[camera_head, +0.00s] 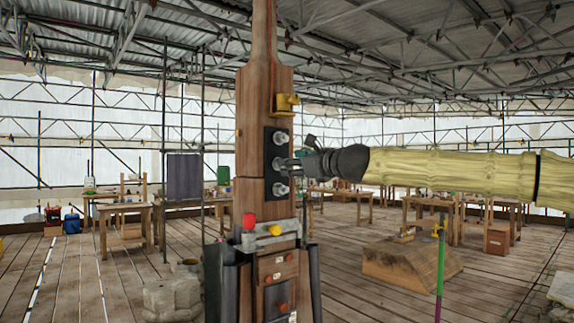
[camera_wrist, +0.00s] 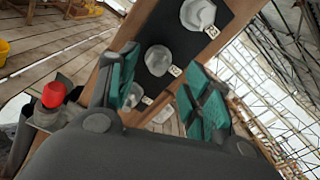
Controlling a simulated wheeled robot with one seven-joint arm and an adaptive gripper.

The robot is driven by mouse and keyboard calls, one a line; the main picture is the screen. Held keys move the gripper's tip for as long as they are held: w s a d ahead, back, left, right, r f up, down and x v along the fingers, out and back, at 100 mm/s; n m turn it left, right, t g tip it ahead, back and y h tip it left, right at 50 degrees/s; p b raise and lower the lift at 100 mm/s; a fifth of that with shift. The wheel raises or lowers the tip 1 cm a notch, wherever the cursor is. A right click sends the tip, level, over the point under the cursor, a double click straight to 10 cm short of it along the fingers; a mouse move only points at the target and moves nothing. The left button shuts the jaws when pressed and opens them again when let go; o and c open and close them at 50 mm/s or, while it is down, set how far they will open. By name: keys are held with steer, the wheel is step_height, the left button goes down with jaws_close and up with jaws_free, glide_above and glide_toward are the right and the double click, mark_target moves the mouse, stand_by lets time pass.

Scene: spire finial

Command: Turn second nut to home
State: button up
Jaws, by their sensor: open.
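The wooden spire post (camera_head: 250,210) stands upright and bears a black plate (camera_head: 269,150) with three pale metal nuts in a column. The top nut (camera_head: 281,137), the middle nut (camera_head: 281,164) and the bottom nut (camera_head: 281,189) stick out to the right. My gripper (camera_head: 291,162) comes level from the right at the middle nut's height. In the wrist view my gripper (camera_wrist: 161,68) is open, its teal pads on either side of the middle nut (camera_wrist: 158,60). I cannot tell whether they touch it. Small numbered tags sit beside the nuts, too blurred to read surely.
Below the plate, a grey bracket (camera_head: 268,240) with a red knob (camera_head: 249,221) and a yellow knob (camera_head: 275,230) juts from the post. A yellow fitting (camera_head: 287,104) sits above the plate. Stone blocks and work tables stand around on the plank floor.

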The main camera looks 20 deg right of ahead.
steer(key=v, duration=0.7)
steer(key=shift+s, duration=0.2)
steer(key=shift+d, duration=0.1)
